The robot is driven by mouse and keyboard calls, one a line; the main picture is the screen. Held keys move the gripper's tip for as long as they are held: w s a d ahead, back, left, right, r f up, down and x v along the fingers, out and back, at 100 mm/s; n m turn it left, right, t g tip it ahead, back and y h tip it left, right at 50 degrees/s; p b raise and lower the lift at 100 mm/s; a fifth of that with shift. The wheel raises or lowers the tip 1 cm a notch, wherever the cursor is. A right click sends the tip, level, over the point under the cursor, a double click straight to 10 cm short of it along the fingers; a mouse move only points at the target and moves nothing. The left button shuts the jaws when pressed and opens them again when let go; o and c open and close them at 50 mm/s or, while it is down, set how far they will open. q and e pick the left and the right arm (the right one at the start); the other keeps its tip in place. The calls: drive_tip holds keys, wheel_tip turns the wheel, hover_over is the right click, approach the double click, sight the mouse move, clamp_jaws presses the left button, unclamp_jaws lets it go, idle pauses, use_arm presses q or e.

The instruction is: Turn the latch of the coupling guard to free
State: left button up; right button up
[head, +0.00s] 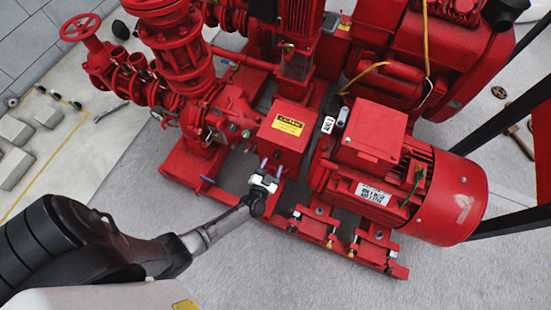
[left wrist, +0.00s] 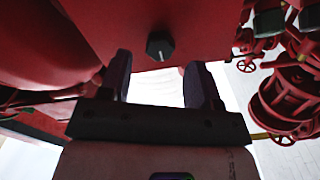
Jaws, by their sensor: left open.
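The coupling guard (head: 287,138) is a red box with a yellow caution label, between the pump and the red motor in the head view. My left gripper (head: 271,167) is at the guard's lower front, its fingertips pointing up toward it. In the left wrist view its two dark fingers (left wrist: 161,85) are apart with nothing between their tips. A dark hexagonal knob with a light mark, apparently the latch (left wrist: 160,46), sits on a red face just beyond the fingers and between their lines. The fingers do not visibly touch it. I cannot make out the latch in the head view.
The motor (head: 400,170) stands right of the guard and the red pump (head: 217,118) left of it. The red base frame (head: 325,232) runs below. Grey floor (head: 300,275) in front is clear. A red handwheel (head: 80,27) is at upper left.

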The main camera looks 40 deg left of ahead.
sight(276, 157)
use_arm(q)
drive_tip(key=shift+b+x, duration=0.65)
drive_tip(key=shift+x, duration=1.45)
drive_tip(key=c, duration=0.9)
